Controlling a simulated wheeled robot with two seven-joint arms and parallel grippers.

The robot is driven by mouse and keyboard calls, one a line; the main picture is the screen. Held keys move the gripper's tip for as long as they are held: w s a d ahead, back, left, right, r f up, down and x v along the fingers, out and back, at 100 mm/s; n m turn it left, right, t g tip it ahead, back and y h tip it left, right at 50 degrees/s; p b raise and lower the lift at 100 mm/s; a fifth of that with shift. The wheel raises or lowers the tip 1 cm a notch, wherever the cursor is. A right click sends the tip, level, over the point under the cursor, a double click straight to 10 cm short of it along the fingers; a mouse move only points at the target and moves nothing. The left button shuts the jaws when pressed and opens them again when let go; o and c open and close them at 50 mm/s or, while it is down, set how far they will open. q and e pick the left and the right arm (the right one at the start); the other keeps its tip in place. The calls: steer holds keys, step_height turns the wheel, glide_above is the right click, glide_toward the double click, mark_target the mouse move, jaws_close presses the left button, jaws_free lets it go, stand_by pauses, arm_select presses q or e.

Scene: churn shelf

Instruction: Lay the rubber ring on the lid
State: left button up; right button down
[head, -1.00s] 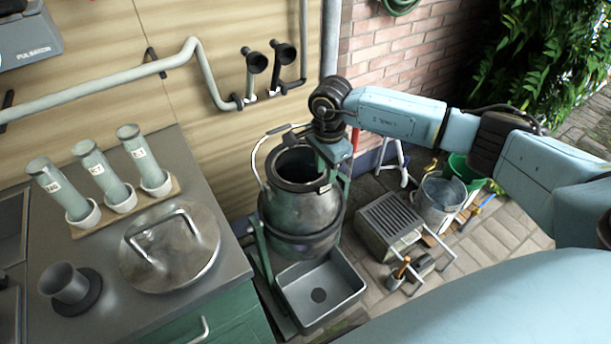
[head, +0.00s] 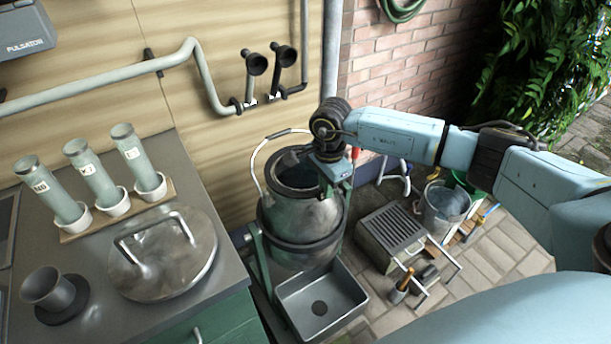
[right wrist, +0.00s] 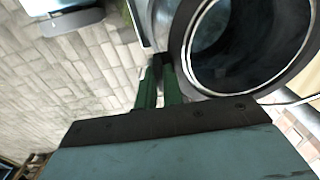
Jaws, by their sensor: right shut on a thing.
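The rubber ring (head: 283,190) is a dark band around the open mouth of the metal churn (head: 300,218). It also shows in the right wrist view (right wrist: 207,88), large, around the opening. My right gripper (head: 327,181) is at the right side of the churn mouth. In the right wrist view its green fingers (right wrist: 160,75) are closed together at the ring's edge, shut on it. I cannot tell whether the ring is raised off the mouth. The lid (head: 165,268), a round metal disc with a bar handle, lies on the worktop at the left. My left gripper is not in view.
Several capped tubes in white cups stand on a wooden rack (head: 70,237) behind the lid. A dark flanged cup (head: 52,292) stands left of it. A bail handle (head: 256,160) arches beside the churn mouth. A grey basin (head: 325,310) sits below the churn.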

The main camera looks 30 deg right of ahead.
steer(key=shift+r+p, duration=2.1)
steer(key=shift+r, duration=0.9)
